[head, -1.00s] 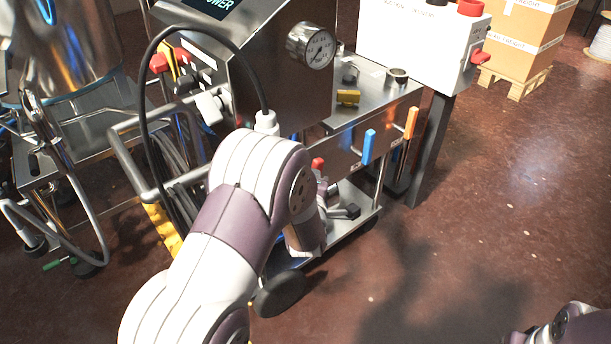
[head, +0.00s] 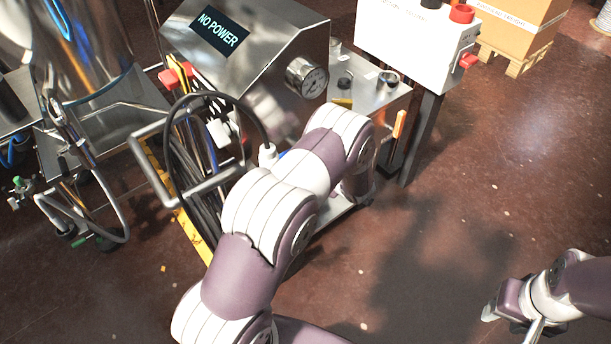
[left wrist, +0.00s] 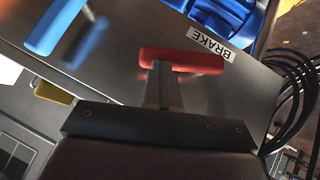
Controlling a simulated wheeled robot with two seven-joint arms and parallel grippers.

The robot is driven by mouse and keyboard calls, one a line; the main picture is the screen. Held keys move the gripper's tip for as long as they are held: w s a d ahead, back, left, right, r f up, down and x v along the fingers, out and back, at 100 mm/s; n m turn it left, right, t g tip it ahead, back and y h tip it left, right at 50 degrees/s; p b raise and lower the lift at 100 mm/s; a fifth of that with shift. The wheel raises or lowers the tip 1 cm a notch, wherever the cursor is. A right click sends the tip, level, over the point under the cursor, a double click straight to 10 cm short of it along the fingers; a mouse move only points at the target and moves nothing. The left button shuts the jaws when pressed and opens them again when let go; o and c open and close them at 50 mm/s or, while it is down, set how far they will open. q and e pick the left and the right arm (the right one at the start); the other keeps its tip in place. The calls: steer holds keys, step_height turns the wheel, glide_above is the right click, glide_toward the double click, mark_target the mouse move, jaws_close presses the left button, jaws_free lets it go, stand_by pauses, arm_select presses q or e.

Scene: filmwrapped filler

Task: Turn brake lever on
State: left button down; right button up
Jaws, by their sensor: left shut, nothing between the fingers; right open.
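The red brake lever (left wrist: 185,61) shows in the left wrist view, beside a white label reading BRAKE (left wrist: 209,43) on a steel panel. My left gripper (left wrist: 164,75) is shut, with its grey fingers pointing at the red lever and their tips at its near edge. Nothing is held between them; I cannot tell whether they touch the lever. In the head view my left arm hides the red lever and the left gripper. My right gripper (head: 532,328) is open and empty at the lower right, partly cut off by the frame's bottom edge.
A blue lever (left wrist: 55,25) is left of the red one. An orange lever (head: 399,125) is on the steel machine, whose screen (head: 219,31) reads NO POWER. A black hose (head: 185,150) loops beside my left arm. A white control box (head: 418,42) stands behind.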

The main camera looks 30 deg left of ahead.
arm_select(q)
steer(key=shift+w+d+f, duration=0.25)
steer(key=shift+w+f, duration=0.6)
steer(key=shift+f, duration=0.2)
arm_select(e)
steer(key=shift+w+r, duration=0.2)
steer(key=shift+r, duration=0.1)
